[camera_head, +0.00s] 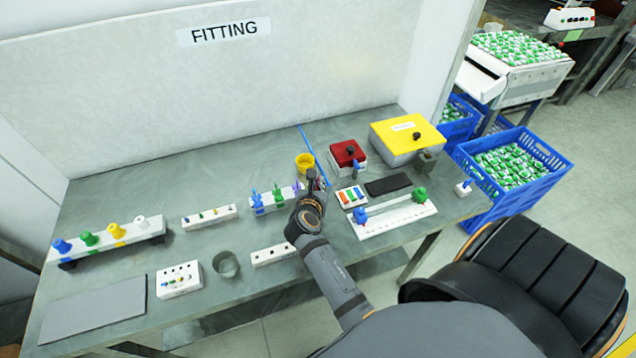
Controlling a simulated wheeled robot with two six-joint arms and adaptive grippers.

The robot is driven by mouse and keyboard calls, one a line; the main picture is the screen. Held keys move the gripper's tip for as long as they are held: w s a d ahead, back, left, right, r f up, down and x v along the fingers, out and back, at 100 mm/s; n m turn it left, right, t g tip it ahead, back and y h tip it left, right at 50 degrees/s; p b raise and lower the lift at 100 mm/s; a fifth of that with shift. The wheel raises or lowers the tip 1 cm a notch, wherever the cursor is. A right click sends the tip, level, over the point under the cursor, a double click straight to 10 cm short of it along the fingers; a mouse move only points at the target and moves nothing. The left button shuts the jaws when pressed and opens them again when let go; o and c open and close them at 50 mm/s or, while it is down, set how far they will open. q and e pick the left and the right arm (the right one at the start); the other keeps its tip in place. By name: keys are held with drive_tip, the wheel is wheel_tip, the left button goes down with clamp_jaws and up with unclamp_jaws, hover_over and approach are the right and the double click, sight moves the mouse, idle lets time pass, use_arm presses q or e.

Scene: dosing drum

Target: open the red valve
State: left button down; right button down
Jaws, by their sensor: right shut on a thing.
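My right gripper (312,183) reaches over the table to the right end of a white block (270,205) with upright blue and green handles. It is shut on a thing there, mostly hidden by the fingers. A little red (323,184) shows right beside the fingertips, and I take it for the red valve. How far the valve is turned cannot be seen. My left gripper is not in view.
A yellow cup (305,161) and a thin blue rod (311,145) are just behind the gripper. A red box with a black knob (347,153) and a yellow box (405,146) stand to the right. Racks with knobs (107,240) and a grey ring (226,264) lie left.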

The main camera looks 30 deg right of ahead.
idle(0.4)
drive_tip(key=c, duration=1.5)
unclamp_jaws()
